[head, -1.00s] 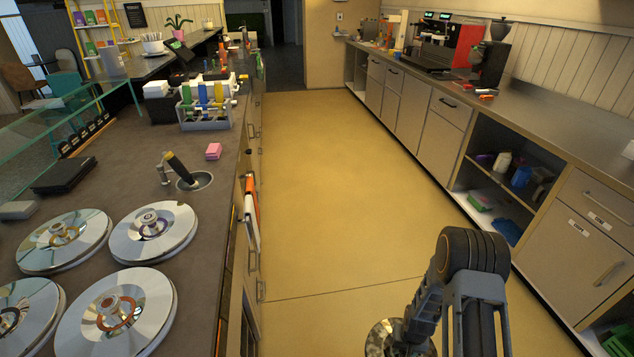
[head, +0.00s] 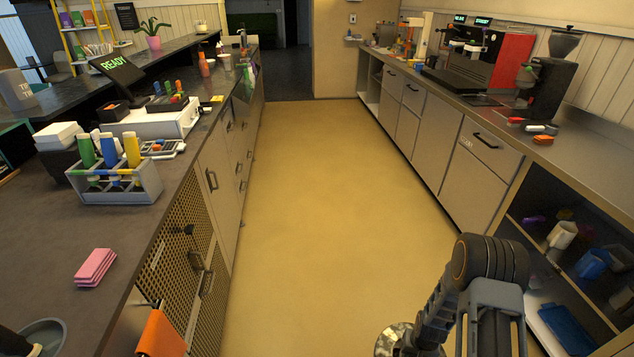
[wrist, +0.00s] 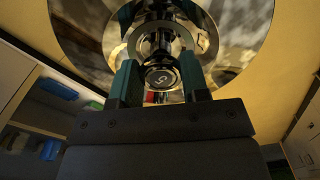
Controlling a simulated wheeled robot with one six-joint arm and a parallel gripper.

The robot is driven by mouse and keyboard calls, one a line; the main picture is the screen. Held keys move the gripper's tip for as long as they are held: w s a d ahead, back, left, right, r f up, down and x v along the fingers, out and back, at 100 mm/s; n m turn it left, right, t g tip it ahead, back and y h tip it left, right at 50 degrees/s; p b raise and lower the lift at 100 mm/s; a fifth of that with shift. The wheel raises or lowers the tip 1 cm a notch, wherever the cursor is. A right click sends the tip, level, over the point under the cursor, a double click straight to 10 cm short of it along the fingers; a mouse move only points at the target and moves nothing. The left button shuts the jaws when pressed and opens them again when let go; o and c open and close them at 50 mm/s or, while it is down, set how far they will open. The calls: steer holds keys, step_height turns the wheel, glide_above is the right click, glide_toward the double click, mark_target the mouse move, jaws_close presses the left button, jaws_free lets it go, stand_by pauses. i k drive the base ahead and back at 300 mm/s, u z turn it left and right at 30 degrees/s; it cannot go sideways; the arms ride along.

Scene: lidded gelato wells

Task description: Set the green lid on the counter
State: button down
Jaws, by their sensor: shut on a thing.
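My gripper (wrist: 160,78) is shut on the knob of a round, mirror-bright metal lid (wrist: 235,30), in the wrist view. The knob's dark end carries a pale mark like a digit. I cannot see any green on this lid. A sliver of the lid (head: 392,340) shows at the bottom of the head view, beside my arm, held over the aisle floor. The left counter (head: 125,225) has a dark grey top with bare patches. The right counter (head: 470,108) has a metal top running along the wall.
A coffee machine (head: 480,65) and grinder (head: 545,88) stand right. The yellow aisle floor (head: 300,200) is clear.

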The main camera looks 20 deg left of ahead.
mark_target(74, 236)
steer(key=i, duration=2.75)
steer(key=u, duration=4.15)
steer(key=i, duration=1)
